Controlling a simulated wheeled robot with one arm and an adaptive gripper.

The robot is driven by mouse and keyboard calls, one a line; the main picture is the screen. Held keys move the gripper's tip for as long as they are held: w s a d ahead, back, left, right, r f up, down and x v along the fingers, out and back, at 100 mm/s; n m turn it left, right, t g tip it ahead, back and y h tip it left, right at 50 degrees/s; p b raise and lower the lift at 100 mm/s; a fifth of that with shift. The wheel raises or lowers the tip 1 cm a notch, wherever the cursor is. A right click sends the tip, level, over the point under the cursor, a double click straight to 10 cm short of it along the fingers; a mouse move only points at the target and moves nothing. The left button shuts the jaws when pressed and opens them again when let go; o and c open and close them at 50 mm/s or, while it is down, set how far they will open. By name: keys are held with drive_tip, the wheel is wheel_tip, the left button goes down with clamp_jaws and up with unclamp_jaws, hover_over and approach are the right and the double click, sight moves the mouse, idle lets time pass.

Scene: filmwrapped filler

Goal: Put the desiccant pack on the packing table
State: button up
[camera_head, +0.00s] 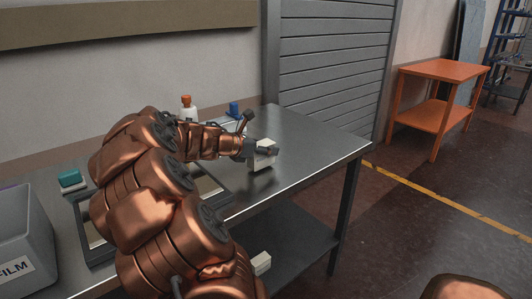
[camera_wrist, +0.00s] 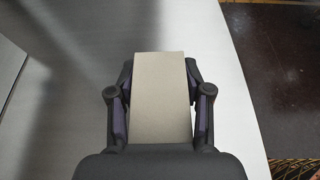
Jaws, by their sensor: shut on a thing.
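My gripper (camera_head: 258,146) is shut on a pale beige box-shaped pack (camera_head: 263,161), which I take to be the desiccant pack. In the wrist view the pack (camera_wrist: 161,95) sits between the two dark fingers of my gripper (camera_wrist: 160,82), with one on each side. The pack is over the right part of a grey metal table (camera_head: 318,146). I cannot tell whether its underside touches the tabletop. The metal surface (camera_wrist: 75,70) also fills much of the wrist view. No label shows which table is the packing table.
An orange two-level table (camera_head: 444,71) stands at the back right. A white bottle with an orange cap (camera_head: 188,110), a blue item (camera_head: 234,109), a teal item (camera_head: 70,179) and a grey FILM bin (camera_head: 25,225) are on the metal table. Its right end is clear.

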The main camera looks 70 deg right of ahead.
drive_tip(key=shift+f, duration=0.35)
drive_tip(key=shift+f, duration=0.1)
drive_tip(key=o, duration=1.3)
drive_tip(key=shift+w+a+r, duration=0.3)
drive_tip(key=shift+a+r, duration=0.05)
drive_tip(key=shift+a, duration=0.05)
drive_tip(key=p+v, duration=0.2)
drive_tip(key=v, duration=0.9)
drive_tip(key=shift+f, duration=0.1)
drive_tip(key=shift+a, duration=0.1)
